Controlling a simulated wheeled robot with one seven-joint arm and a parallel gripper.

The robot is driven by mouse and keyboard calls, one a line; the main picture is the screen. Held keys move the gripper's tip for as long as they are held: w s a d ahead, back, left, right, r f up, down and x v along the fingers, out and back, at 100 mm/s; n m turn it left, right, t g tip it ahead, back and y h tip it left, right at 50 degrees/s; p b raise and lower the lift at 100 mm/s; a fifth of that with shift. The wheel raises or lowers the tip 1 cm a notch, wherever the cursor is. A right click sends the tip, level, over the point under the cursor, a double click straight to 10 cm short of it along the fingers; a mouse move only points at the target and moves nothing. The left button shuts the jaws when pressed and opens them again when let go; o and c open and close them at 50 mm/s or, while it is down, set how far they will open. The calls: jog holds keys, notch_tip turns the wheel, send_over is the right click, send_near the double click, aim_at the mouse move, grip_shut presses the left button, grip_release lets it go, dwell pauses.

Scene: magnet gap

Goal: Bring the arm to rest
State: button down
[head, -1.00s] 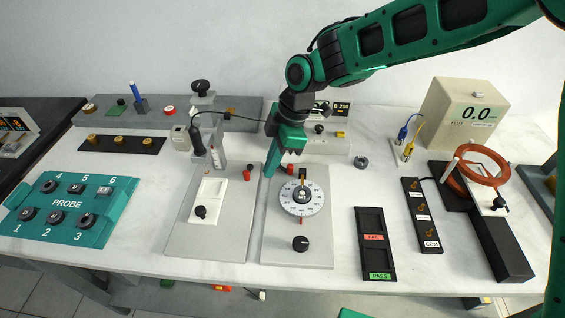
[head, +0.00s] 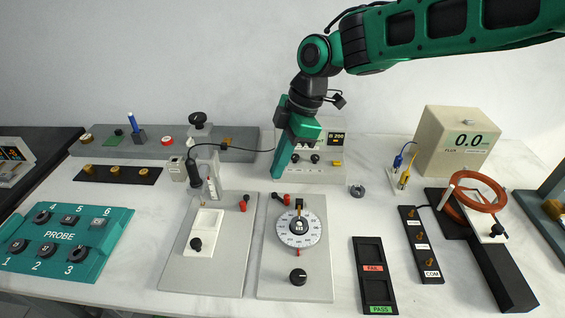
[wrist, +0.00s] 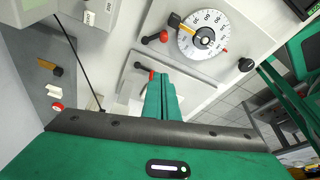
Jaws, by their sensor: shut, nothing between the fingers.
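My gripper (head: 277,174) is green and hangs from the arm above the back of the bench, in front of the supply box (head: 336,152) with its lit display. Its fingers are closed together and hold nothing. In the wrist view, the closed fingers (wrist: 161,92) stand in the middle, over the bench fixtures. The plate with the round dial (head: 298,228) lies below and to the right of the gripper in the head view, apart from it. The dial also shows in the wrist view (wrist: 203,33).
A teal PROBE tray (head: 60,236) lies at left. A plate with a white block (head: 204,232) and an upright cabled probe stand left of the gripper. A flux meter (head: 458,143), a red coil (head: 480,193) and a PASS/FAIL tray (head: 374,285) are at right. The air above the bench is open.

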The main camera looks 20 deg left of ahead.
jog(key=w+d+r+m+t+h, duration=0.15)
jog(key=d+m, duration=0.55)
jog(key=d, duration=1.1)
jog(key=w+d+r+m+t+h, duration=0.1)
jog(key=w+d+r+m, duration=0.15)
jog(key=d+m, duration=0.95)
jog(key=s+d+m, duration=0.1)
jog(key=s+d, duration=0.3)
jog(key=d, duration=0.6)
jog(key=s+d+m, duration=0.2)
jog(key=s+d, duration=0.1)
jog(key=d, duration=0.6)
jog(key=s+d+f+m, duration=0.1)
jog(key=s+d+m, duration=0.3)
jog(key=s, duration=0.3)
jog(key=s+d+f+m, duration=0.2)
jog(key=s+d+m, duration=0.3)
jog(key=s, duration=0.3)
jog(key=shift+s+d+f, duration=0.25)
jog(key=shift+d+f, duration=0.05)
jog(key=shift+d, duration=0.2)
jog(key=shift+h, duration=0.25)
